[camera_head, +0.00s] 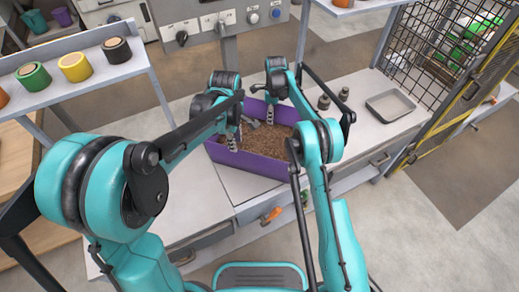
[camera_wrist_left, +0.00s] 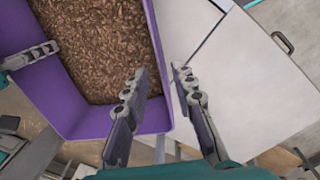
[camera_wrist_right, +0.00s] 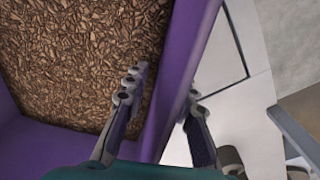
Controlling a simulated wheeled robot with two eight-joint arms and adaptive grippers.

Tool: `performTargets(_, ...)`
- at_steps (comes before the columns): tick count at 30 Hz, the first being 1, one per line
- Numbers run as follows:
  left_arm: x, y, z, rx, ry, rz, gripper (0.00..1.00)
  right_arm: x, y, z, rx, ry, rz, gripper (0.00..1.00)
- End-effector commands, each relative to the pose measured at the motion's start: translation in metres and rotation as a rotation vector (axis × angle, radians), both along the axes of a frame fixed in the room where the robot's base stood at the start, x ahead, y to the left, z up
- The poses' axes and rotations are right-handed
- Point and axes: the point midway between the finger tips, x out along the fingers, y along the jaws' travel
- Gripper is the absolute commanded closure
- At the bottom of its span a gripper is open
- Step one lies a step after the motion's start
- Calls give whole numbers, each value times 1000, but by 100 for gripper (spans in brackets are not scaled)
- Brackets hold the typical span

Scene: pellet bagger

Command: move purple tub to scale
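The purple tub (camera_head: 247,160), filled with brown pellets, stands on the grey bench top. My left gripper (camera_head: 234,138) is at its near left side; in the left wrist view the left gripper (camera_wrist_left: 160,74) has one finger inside the tub (camera_wrist_left: 158,118) and one outside, with a gap between them. My right gripper (camera_head: 270,114) is at the far side; in the right wrist view the right gripper (camera_wrist_right: 165,82) has its fingers apart on either side of the tub wall (camera_wrist_right: 176,80). Firm contact does not show.
A wire cage (camera_head: 430,45) rises beyond. A shelf with coloured rolls (camera_head: 75,67) is at the left. An orange-handled tool (camera_head: 271,216) is at the bench front.

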Motion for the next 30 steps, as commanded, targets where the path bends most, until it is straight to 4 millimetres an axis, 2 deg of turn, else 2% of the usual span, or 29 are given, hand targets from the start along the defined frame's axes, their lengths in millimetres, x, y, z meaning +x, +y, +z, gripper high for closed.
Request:
performTargets(5, 0, 0, 5, 0, 0, 0, 74, 1, 0, 14, 0, 0, 0, 74)
performTargets(15, 0, 0, 4, 0, 0, 0, 74, 4, -1, 86, 0, 0, 0, 74)
performTargets(19, 0, 0, 4, 0, 0, 0, 74, 5, -2, 106, 0, 0, 0, 74)
performTargets(24, 0, 0, 4, 0, 0, 0, 74, 6, -2, 118, 0, 0, 0, 74)
performTargets(30, 0, 0, 4, 0, 0, 0, 74, 6, -2, 120, 0, 0, 0, 74)
